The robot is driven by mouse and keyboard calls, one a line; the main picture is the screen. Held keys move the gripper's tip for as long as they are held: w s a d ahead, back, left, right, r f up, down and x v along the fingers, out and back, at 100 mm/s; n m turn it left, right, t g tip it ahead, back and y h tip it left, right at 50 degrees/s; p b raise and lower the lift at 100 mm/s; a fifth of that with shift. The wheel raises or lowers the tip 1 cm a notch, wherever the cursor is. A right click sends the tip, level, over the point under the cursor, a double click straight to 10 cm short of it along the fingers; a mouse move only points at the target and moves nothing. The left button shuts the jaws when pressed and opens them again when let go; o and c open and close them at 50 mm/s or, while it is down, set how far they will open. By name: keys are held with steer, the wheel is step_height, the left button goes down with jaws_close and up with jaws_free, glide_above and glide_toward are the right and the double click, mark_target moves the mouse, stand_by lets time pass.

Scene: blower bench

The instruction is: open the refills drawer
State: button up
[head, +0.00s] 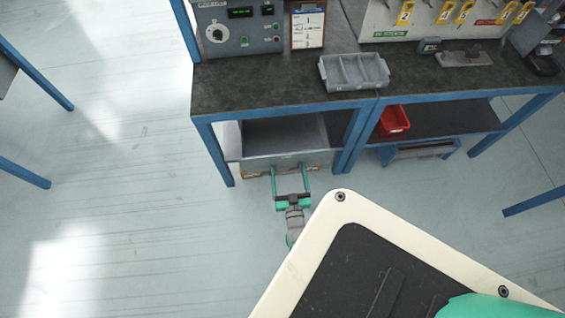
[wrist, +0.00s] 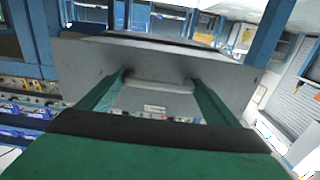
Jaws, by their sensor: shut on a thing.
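The grey drawer (head: 286,136) is at the left under the workbench; its inside shows below the bench top, so it stands at least partly out. I cannot read a refills label. My gripper (head: 289,168) is at its front face, reaching in from below in the head view. In the wrist view, the grey drawer front (wrist: 85,72) spans the picture. My gripper (wrist: 158,80) has its two green fingers against it, shut on the pale handle bar (wrist: 158,86) between them. A small pale label shows below the bar.
The blue-framed workbench (head: 270,90) carries a grey divided tray (head: 354,72) and a control panel (head: 238,32). A red bin (head: 393,122) is on the lower shelf to the right. Bench legs flank the drawer. Open floor (head: 120,220) lies to the left.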

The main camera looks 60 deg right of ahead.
steer(key=o, duration=1.4)
steer(key=shift+o, duration=0.2)
steer(key=shift+s+a, duration=0.1)
steer(key=shift+s, duration=0.05)
steer(key=v, duration=1)
steer(key=shift+s+a, duration=0.2)
steer(key=shift+s, duration=0.05)
